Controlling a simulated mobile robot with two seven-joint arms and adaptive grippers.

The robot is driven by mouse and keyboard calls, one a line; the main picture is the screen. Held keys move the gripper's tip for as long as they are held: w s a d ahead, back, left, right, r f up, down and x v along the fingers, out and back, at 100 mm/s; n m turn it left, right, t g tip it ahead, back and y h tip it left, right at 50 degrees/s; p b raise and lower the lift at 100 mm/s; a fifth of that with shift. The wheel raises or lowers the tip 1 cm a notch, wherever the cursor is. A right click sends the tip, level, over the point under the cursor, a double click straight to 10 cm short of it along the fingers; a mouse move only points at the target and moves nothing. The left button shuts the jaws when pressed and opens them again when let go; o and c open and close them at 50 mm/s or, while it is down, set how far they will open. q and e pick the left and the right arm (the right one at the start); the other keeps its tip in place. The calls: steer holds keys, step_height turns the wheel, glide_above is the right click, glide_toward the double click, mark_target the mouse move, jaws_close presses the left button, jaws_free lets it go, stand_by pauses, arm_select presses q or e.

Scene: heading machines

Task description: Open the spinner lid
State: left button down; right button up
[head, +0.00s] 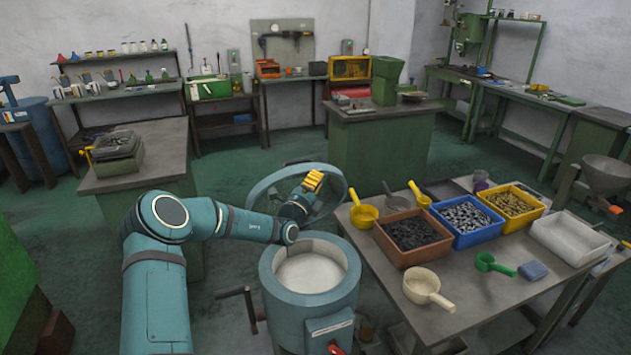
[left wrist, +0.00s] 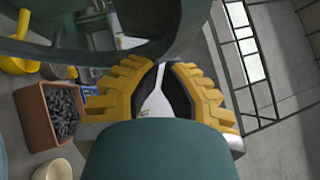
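The spinner (head: 287,305) is a blue-grey drum right of my left arm in the head view, with pale material inside its open top. Its round lid (head: 262,190) is raised and tilted up behind the drum mouth. My left gripper (head: 313,181), with yellow ribbed fingers, is at the lid's upper right part. In the left wrist view the two fingers of the left gripper (left wrist: 161,68) come close together, with a narrow pale gap between them. A dark curved rim, probably the lid (left wrist: 150,50), crosses just beyond the tips. Whether they hold it is unclear. My right gripper is out of view.
Right of the spinner a table (head: 470,305) carries a brown bin (head: 400,262), a blue bin (head: 480,238), a yellow bin (head: 527,226), a white tray (head: 570,238) and several scoops. A crank handle (head: 232,292) sticks out left of the drum. A grey-topped bench (head: 155,165) stands behind my arm.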

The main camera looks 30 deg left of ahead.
mark_target(306, 159)
arm_select(q)
steer(key=shift+n+g, duration=0.4)
steer(key=shift+n, duration=0.2)
steer(key=w+a+r, duration=0.1)
steer(key=a, duration=0.1)
steer(key=w+a+r+p, duration=0.1)
steer(key=w, duration=0.1)
steer(key=w+a+r+p, duration=0.1)
steer(key=w+a, duration=0.1)
steer(key=shift+a+r, duration=0.15)
steer(key=shift+a, duration=0.15)
steer(key=shift+w+a, duration=0.2)
steer(key=shift+a, duration=0.1)
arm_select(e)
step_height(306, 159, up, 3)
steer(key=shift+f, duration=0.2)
arm_select(q)
steer(key=shift+y, duration=0.3)
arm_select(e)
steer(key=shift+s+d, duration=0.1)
